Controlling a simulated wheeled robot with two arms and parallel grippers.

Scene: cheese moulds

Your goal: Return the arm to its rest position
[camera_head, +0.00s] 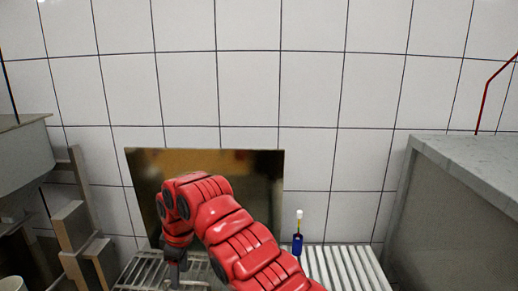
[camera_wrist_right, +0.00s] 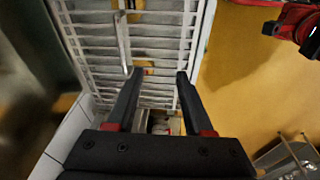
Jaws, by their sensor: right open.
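My right arm, red and jointed, reaches up from the bottom of the head view and bends down at the left. Its gripper (camera_head: 176,272) points down over the slatted rack and is partly cut off by the lower edge. In the right wrist view the two black fingers of my right gripper (camera_wrist_right: 160,74) stand apart with nothing held between them. White slats of the rack (camera_wrist_right: 90,45) lie beyond the fingertips. My left gripper is not clearly seen in either view.
A slatted rack (camera_head: 345,268) stands against the white tiled wall. A blue object with a white top (camera_head: 298,243) is upright at the rack, right of my arm. A brownish panel (camera_head: 262,170) stands behind. A grey bench (camera_head: 470,165) is at right, a wooden frame (camera_head: 75,232) at left.

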